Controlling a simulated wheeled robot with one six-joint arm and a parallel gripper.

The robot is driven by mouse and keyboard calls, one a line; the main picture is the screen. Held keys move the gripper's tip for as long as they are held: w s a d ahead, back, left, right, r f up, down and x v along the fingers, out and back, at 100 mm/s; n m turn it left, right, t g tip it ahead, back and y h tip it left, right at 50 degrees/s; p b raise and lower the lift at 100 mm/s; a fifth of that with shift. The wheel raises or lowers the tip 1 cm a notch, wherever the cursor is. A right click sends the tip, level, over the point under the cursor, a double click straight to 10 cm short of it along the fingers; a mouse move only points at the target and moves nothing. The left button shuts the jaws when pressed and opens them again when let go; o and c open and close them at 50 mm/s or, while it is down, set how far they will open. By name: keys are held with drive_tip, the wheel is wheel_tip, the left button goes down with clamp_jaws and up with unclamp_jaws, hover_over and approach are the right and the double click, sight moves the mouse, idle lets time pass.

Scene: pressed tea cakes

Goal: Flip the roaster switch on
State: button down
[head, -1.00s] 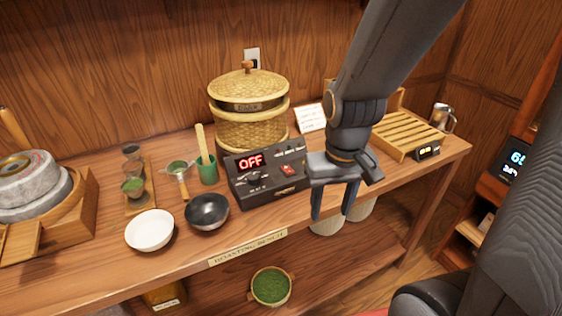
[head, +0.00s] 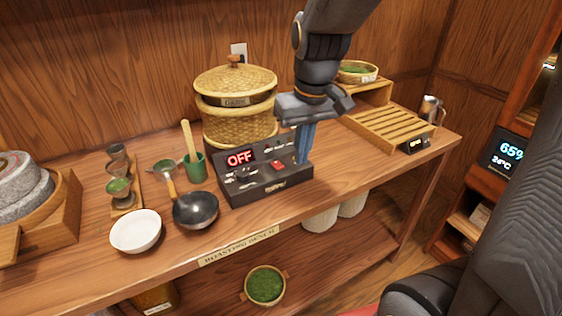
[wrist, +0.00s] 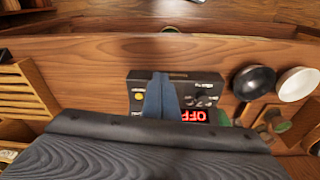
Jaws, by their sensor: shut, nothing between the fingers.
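The roaster control box (head: 262,178) is dark, with a lit red OFF display (head: 240,158). It stands on the bench in front of the lidded woven basket roaster (head: 236,104). A red switch (head: 278,165) sits on the box's sloped face, right of the knob. My gripper (head: 304,160) is shut and empty, pointing down at the right end of the box; I cannot tell whether the tips touch it. In the wrist view the blue fingers (wrist: 161,98) are together over the control box (wrist: 137,84) and cover its middle, hiding the red switch.
A dark bowl (head: 195,210) and a white bowl (head: 136,231) stand left of the box. A green cup (head: 195,167) holds a wooden tool. A slatted wooden rack (head: 378,128) is to the right. Bare bench lies in front of the box.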

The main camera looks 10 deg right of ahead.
drive_tip(key=w+a+r+n+b, duration=0.1)
drive_tip(key=w+a+r, duration=0.1)
drive_tip(key=w+r, duration=0.3)
wheel_tip(320, 180, up, 2)
drive_tip(key=shift+w+a+r+t, duration=0.2)
drive_tip(key=shift+w+t, duration=0.1)
drive_tip(key=shift+t, duration=0.1)
drive_tip(key=p, duration=0.2)
hover_over(281, 167)
drive_tip(key=f, duration=1.2)
drive_tip(key=shift+s+f, duration=0.15)
drive_tip(key=shift+s, duration=0.05)
drive_tip(key=shift+f, duration=0.75)
drive_tip(key=shift+s+f, duration=0.2)
drive_tip(key=shift+f, duration=0.1)
drive_tip(key=shift+w, duration=0.1)
